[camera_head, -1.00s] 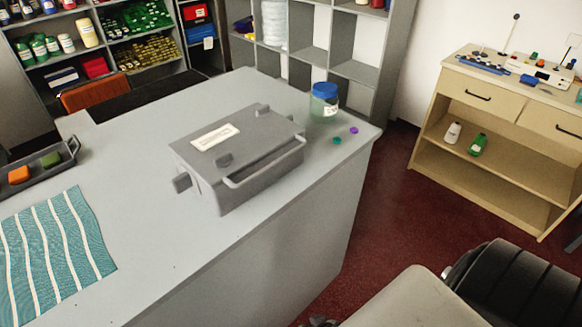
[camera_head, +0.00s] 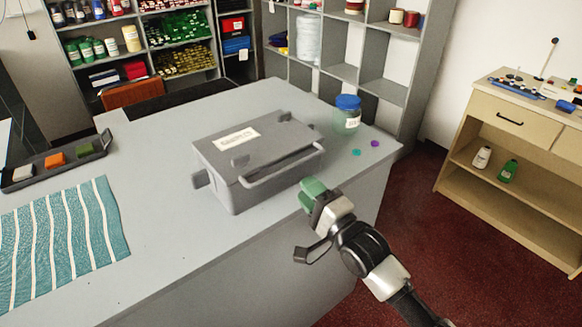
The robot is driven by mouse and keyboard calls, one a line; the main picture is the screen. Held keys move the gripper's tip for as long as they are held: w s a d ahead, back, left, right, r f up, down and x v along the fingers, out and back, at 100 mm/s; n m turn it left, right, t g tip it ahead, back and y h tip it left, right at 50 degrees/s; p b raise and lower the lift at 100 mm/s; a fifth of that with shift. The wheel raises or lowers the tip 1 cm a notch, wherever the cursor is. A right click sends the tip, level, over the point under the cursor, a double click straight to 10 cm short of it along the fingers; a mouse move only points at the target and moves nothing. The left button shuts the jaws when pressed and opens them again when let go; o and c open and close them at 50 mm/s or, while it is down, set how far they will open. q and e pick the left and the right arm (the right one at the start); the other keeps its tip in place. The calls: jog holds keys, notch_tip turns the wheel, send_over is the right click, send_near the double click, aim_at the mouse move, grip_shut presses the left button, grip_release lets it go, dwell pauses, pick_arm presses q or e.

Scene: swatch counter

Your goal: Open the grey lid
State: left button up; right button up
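The grey box (camera_head: 240,196) stands on the counter with its grey lid (camera_head: 225,155) down on it. The lid has a white label, and a bar handle (camera_head: 283,170) runs along its front edge. My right gripper (camera_head: 312,194), with green fingertips, is in front of the box's right front corner, close to the handle's right end. It appears apart from the handle, and I see nothing held in it. The gap between its fingers cannot be made out. My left gripper is not in view.
A blue-capped jar (camera_head: 347,114) stands behind the box's right end, with teal and purple discs (camera_head: 375,143) near it. A striped cloth (camera_head: 65,240) and a dark tray (camera_head: 60,163) are at left. The counter (camera_head: 165,245) between cloth and box is clear.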

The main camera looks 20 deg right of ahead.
aim_at(287, 167)
jog(key=p+x, duration=0.1)
jog(key=x, duration=0.7)
jog(key=shift+f, duration=0.1)
jog(key=shift+c, duration=0.3)
grip_shut()
